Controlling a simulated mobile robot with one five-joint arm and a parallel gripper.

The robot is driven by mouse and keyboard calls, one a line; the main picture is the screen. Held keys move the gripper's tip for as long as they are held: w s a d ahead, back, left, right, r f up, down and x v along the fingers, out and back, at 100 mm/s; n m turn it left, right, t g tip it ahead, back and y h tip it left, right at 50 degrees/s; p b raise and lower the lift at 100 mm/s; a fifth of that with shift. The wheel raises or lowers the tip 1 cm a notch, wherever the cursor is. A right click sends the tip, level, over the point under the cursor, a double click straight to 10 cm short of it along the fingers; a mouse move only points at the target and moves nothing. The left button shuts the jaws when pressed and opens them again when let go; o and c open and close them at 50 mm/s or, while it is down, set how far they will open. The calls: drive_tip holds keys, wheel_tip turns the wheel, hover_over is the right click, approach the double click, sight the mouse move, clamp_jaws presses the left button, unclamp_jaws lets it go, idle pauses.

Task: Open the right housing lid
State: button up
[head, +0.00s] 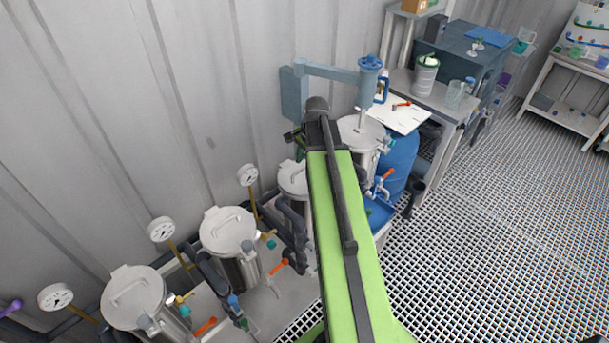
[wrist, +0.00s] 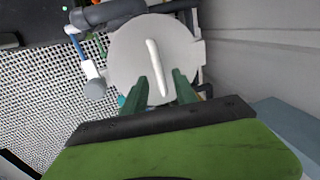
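The right housing is a steel vessel with a round pale lid (head: 293,178), beside the wall and partly hidden behind my arm in the head view. In the wrist view a round grey lid (wrist: 128,55) with a raised white bar handle (wrist: 153,60) fills the upper middle; it appears to be this lid, and it looks closed. My gripper (wrist: 160,76) has two green fingers, apart, one on each side of the handle's lower end. No contact with the handle can be made out. In the head view the gripper is small and mostly hidden at the arm's far end.
Two more lidded vessels, the middle one (head: 228,229) and the left one (head: 135,297), stand to the left with gauges (head: 161,229). Another vessel (head: 360,130) stands behind, under a blue handwheel (head: 370,63). A blue barrel (head: 402,160) is right of my arm. Grated floor (head: 500,220) is open at right.

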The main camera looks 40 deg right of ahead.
drive_tip(key=shift+w+f, duration=0.2)
drive_tip(key=shift+f, duration=0.55)
drive_tip(key=shift+r, duration=0.1)
clamp_jaws()
idle(0.8)
